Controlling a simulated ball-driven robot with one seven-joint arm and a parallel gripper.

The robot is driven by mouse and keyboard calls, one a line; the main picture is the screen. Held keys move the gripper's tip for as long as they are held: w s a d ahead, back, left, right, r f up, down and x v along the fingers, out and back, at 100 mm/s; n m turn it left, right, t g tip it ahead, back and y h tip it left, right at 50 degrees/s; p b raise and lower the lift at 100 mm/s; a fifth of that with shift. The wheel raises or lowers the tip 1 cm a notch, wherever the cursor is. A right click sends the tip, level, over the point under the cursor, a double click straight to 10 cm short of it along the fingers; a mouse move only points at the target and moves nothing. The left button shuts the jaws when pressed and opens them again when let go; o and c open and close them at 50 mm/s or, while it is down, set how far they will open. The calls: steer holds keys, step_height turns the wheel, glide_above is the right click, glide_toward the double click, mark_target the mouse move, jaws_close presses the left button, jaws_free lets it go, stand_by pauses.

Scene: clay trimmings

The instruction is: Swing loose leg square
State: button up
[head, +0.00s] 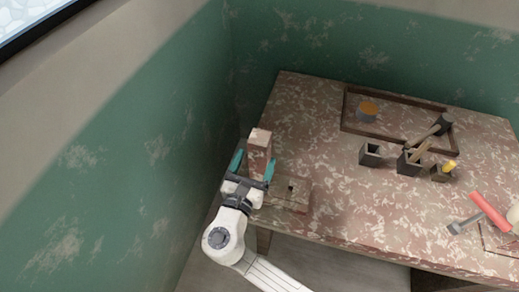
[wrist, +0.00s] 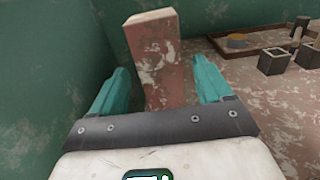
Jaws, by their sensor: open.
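The loose leg (head: 260,148) is a blocky post with a pale top and patchy pink-brown sides. It stands up at the left front corner of the table and looks slightly tilted in the wrist view (wrist: 157,60). My gripper (head: 253,167) is open, with one teal finger on each side of the leg. In the wrist view the fingers (wrist: 163,80) have the leg between them, with a visible gap on the right; contact on the left is unclear. The leg's lower end is hidden behind my gripper.
The patchy pink-brown table (head: 330,200) has a block with a dark square hole (head: 297,199) at its front left edge. A framed tray (head: 345,110) with an orange-topped pot (head: 367,110), dark tool holders (head: 371,154) and a red-handled hammer (head: 487,208) lie right. The green wall (head: 150,170) is close on the left.

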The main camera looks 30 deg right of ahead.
steer(key=v, duration=0.4)
steer(key=shift+s+a, duration=0.25)
stand_by(0.3)
